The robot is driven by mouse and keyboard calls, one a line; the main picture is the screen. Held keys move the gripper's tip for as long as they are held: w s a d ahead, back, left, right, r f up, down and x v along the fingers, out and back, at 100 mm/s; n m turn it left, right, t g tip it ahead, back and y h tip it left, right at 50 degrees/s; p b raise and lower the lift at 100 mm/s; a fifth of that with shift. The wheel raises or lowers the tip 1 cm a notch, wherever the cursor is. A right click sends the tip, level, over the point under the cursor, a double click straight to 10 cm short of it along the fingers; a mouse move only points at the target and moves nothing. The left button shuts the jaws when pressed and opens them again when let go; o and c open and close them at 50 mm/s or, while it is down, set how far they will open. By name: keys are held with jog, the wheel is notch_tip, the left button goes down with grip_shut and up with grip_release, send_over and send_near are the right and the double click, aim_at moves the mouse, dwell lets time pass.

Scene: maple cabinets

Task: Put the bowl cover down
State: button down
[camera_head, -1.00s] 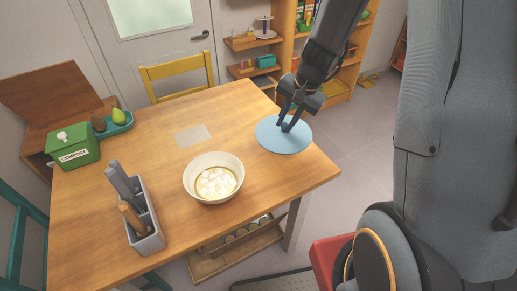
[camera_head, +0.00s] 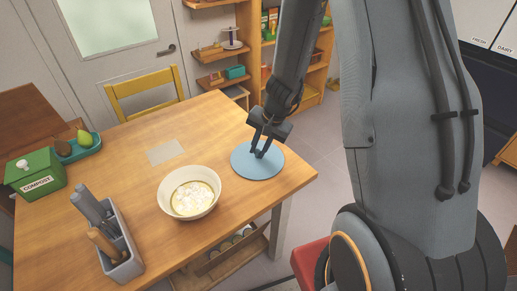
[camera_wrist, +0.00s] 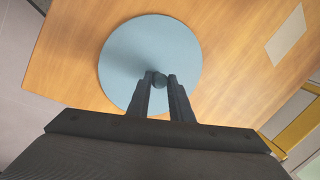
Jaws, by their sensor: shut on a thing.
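The bowl cover (camera_head: 266,170) is a flat light-blue disc with a small dark knob. It is at the right part of the wooden table, near the edge, to the right of the bowl. My gripper (camera_head: 260,153) is above the disc, its fingers shut on the knob. In the wrist view the cover (camera_wrist: 125,55) shows below the fingers, and the gripper (camera_wrist: 160,80) has the knob between its tips. The cover looks level and at or very near the tabletop; I cannot tell whether it touches. The white bowl (camera_head: 166,197) holds pale contents and is uncovered.
A grey utensil holder (camera_head: 124,262), a green compost box (camera_head: 36,176) and a teal tray (camera_head: 84,150) with fruit stand on the table (camera_head: 140,185). A pale sheet (camera_head: 165,152) lies flat. A yellow chair (camera_head: 147,92) is behind. Bare wood lies behind the cover.

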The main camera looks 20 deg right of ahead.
aim_at(267, 160)
jog(key=c, duration=1.6)
grip_release()
jog(key=p+v, duration=0.1)
jog(key=v, duration=1)
jog(key=shift+s+a+r+n+g+h, duration=0.35)
jog(key=shift+s+a+r+n, duration=0.3)
jog(key=shift+s+n, duration=1.35)
jog(key=shift+s+a+r+n+g+h, duration=0.1)
jog(key=shift+s+a+r+n+h, duration=0.55)
jog(key=shift+s, duration=2.35)
jog(key=shift+s+a+r+n+g+h, duration=0.35)
jog(key=shift+s+r+n, duration=0.6)
jog(key=shift+s+n, duration=1.15)
jog(key=shift+s+a+m, duration=0.1)
jog(key=shift+s+m, duration=0.3)
jog(key=shift+m, duration=0.05)
